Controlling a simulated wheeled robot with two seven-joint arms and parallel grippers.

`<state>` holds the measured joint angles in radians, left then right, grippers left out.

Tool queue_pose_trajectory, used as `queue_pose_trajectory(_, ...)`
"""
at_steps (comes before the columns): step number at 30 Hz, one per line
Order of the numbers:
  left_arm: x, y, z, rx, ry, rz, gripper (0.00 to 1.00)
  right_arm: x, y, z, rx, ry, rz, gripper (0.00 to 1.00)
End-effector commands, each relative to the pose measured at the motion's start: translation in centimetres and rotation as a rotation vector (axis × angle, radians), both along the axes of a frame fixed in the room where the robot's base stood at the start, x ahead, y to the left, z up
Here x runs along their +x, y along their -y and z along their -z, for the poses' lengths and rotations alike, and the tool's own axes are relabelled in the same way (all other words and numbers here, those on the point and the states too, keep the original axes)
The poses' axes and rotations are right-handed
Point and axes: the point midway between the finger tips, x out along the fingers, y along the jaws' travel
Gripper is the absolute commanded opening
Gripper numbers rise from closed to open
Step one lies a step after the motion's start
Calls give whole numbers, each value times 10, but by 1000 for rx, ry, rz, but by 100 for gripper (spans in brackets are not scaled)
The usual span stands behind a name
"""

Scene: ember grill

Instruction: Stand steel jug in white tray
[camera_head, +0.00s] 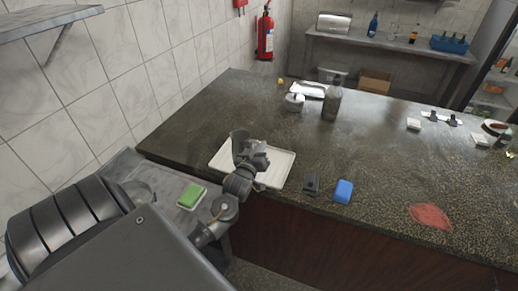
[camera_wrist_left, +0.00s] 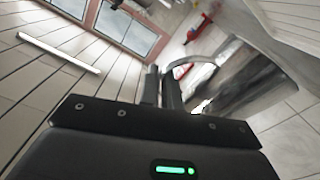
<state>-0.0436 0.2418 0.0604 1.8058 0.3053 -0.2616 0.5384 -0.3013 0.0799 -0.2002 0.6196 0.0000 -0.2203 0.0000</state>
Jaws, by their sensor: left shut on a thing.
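The white tray (camera_head: 281,172) lies on the dark speckled counter near its front left edge. The steel jug (camera_head: 238,139) shows as a small grey shape at the tray's far left part, partly hidden by my left gripper (camera_head: 254,157). In the left wrist view the jug (camera_wrist_left: 238,80) looks shiny and lies tilted across the picture, its handle at the fingers of my left gripper (camera_wrist_left: 163,85). The left gripper is shut on the jug. I cannot tell whether the jug's base touches the tray. My right gripper is not in view.
A black block (camera_head: 312,184) and a blue block (camera_head: 343,191) sit right of the tray. A green sponge (camera_head: 191,196) lies on the lower side table.

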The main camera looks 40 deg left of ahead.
Motion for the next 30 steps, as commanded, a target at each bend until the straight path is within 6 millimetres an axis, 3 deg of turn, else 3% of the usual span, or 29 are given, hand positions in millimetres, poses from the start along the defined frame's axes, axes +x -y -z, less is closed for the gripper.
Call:
queue_pose_trajectory(6, 23, -21, 42, 3, 3, 1, 0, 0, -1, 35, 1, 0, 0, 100)
queue_pose_trajectory(11, 30, -28, 51, 1, 3, 1, 0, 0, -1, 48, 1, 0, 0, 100)
queue_pose_trajectory(20, 33, -30, 53, 1, 2, 1, 0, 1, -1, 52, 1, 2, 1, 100)
queue_pose_trajectory(30, 38, -35, 92, 1, 2, 2, 0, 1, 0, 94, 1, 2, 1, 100)
